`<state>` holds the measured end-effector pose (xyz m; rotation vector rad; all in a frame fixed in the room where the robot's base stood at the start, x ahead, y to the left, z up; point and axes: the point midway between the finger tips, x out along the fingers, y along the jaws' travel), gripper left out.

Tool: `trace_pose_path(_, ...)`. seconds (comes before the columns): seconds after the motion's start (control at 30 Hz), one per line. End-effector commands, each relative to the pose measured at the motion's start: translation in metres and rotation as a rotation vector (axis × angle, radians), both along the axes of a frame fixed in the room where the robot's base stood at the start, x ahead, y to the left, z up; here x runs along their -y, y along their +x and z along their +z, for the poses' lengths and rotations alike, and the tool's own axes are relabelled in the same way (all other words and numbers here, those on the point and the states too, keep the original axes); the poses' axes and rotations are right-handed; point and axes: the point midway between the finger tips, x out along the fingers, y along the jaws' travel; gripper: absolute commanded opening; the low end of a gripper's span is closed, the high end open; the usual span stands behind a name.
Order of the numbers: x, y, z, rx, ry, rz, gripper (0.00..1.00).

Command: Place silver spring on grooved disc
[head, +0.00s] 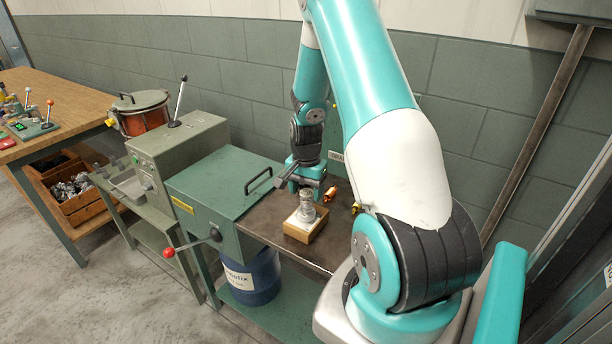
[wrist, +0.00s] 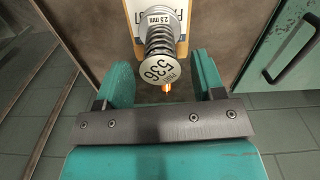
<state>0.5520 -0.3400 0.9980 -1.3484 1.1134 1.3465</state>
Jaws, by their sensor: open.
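My gripper (head: 300,184) is above and just behind the stack in the head view. In the wrist view my gripper (wrist: 163,72) is open, its fingers on either side of the cap, with gaps and nothing held. I cannot make out a grooved disc.
A copper-orange piece (head: 329,194) lies behind the block. A blue drum (head: 252,276) stands below. The tabletop's front left is clear.

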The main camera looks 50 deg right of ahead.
Motion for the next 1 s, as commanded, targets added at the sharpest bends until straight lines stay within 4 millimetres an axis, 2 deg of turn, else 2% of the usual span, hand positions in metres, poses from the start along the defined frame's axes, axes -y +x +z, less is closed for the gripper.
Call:
trace_pose_path(0.2,0.001,0.001,0.045,0.005,-0.003,0.0,0.62)
trace_pose_path(0.3,0.0,0.0,0.06,0.002,-0.002,0.0,0.62)
trace_pose_path(0.57,-0.001,0.0,0.075,0.0,0.001,0.002,0.62)
trace_pose_path(0.67,-0.016,0.006,0.084,0.013,0.007,0.064,0.62)
trace_pose_path(0.77,-0.067,0.019,0.109,0.054,0.026,0.266,0.62)
trace_pose_path(0.87,-0.151,0.02,0.144,0.116,0.065,0.606,0.62)
trace_pose_path(0.9,-0.188,0.013,0.158,0.145,0.082,0.763,0.62)
trace_pose_path(0.97,-0.24,-0.006,0.177,0.185,0.111,1.003,0.62)
trace_pose_path(1.0,-0.272,-0.023,0.188,0.213,0.129,1.16,0.62)
